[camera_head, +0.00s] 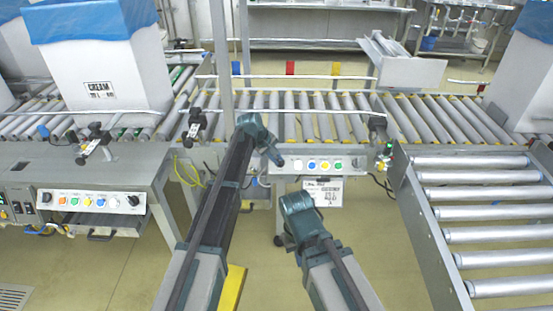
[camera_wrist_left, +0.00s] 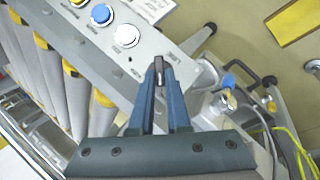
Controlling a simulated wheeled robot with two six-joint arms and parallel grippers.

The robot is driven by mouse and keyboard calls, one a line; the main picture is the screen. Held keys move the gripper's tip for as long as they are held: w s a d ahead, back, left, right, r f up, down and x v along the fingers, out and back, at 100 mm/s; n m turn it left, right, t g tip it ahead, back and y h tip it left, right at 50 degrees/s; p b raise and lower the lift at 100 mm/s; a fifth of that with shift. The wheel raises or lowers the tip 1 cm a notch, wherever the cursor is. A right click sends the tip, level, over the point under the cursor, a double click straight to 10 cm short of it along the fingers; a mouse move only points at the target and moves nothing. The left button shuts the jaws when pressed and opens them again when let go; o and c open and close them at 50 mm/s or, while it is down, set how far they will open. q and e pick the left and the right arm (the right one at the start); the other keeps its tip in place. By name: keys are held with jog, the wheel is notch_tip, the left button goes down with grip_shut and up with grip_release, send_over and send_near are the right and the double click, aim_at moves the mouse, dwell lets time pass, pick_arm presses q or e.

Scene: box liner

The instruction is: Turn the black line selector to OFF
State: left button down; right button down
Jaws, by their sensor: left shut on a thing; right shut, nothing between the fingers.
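The control box (camera_head: 318,167) is mounted on the front of the conveyor. It carries a row of coloured buttons. My left gripper (camera_head: 277,160) is at the box's left end and covers the selector there. In the left wrist view my left gripper (camera_wrist_left: 160,92) is shut on a small black selector (camera_wrist_left: 158,65), beside the white button (camera_wrist_left: 126,36). Its turned position cannot be read. My right gripper (camera_head: 284,239) is below the box, shut and empty, pointing down.
A printed sign (camera_head: 324,193) hangs below the box. A second button panel (camera_head: 92,201) is on the left table. A roller conveyor (camera_head: 485,205) stands at right. A large white box with blue liner (camera_head: 97,70) stands at left.

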dwell(0.4)
pick_arm(q)
jog(key=shift+w+d+r+m+y+p, duration=0.15)
jog(key=shift+m+y+p, duration=0.15)
jog(key=shift+m+p, duration=0.25)
jog(key=shift+d+m+g+y+p, duration=0.15)
jog(key=shift+m+g+y+p, duration=0.3)
jog(key=shift+m, duration=0.6)
jog(key=shift+d+m+g+y, duration=0.15)
jog(key=shift+m+g+y, duration=0.1)
jog(key=shift+m+y, duration=0.55)
jog(key=shift+d+m+y, duration=0.2)
jog(key=shift+m+y, duration=0.35)
jog(key=shift+m, duration=0.55)
jog(key=shift+p, duration=0.3)
jog(key=c, duration=0.9)
grip_release()
jog(key=shift+r, duration=0.15)
